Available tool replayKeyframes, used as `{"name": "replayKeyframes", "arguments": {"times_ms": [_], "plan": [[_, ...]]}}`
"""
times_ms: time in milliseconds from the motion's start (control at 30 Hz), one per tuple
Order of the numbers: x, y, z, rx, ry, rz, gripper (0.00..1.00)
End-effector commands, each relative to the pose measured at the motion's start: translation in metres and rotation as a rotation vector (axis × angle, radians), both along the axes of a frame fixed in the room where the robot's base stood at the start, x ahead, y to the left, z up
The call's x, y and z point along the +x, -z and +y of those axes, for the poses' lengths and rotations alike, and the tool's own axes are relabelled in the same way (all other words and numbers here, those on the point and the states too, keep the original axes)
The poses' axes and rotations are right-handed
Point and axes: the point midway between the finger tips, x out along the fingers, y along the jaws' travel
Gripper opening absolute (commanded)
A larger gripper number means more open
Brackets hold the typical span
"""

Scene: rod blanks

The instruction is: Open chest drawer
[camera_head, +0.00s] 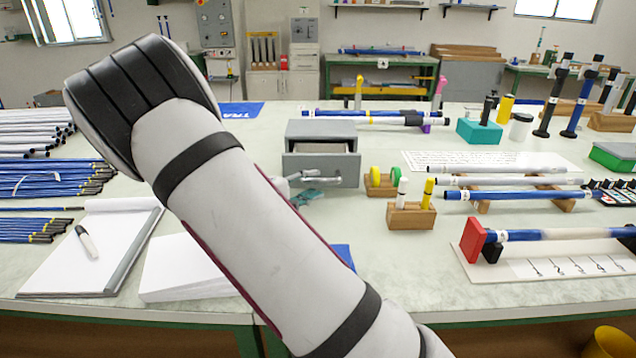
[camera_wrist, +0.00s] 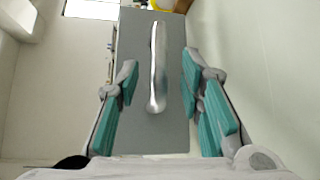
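The grey chest (camera_head: 320,130) stands on the bench in the middle of the head view. Its drawer front (camera_head: 335,170) sits forward of the chest top with a light gap above it, so the drawer looks partly pulled out. In the wrist view the grey drawer front (camera_wrist: 138,125) carries a long silver handle (camera_wrist: 158,65). My gripper (camera_wrist: 159,80) is open, with teal fingertips on either side of the handle and visible space to it on both sides. In the head view my gripper (camera_head: 306,190) is at the front left of the drawer, partly hidden by my arm.
A wooden block with green and yellow discs (camera_head: 382,182) and a wooden holder with upright pegs (camera_head: 411,215) stand right of the drawer. Paper stacks (camera_head: 185,268) lie front left, blue rods (camera_head: 60,180) farther left. A rod rack (camera_head: 484,207) stands to the right.

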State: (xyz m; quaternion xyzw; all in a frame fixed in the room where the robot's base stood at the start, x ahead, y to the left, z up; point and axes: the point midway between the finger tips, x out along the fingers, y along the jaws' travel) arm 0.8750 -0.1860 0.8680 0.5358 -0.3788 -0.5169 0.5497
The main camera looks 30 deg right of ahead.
Motion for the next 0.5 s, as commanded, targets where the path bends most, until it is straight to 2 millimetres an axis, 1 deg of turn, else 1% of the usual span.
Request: {"name": "replayKeyframes", "arguments": {"times_ms": [33, 200, 300, 400, 500], "plan": [[-0.001, -0.002, 0.013, 0.002, -0.006, -0.001, 0.35], [-0.007, -0.006, 0.046, 0.002, -0.005, 0.0, 0.35], [-0.011, -0.008, 0.062, 0.002, -0.004, -0.001, 0.35], [-0.013, -0.01, 0.073, 0.002, -0.004, 0.0, 0.35], [-0.014, -0.011, 0.08, 0.001, -0.003, 0.0, 0.35]]}}
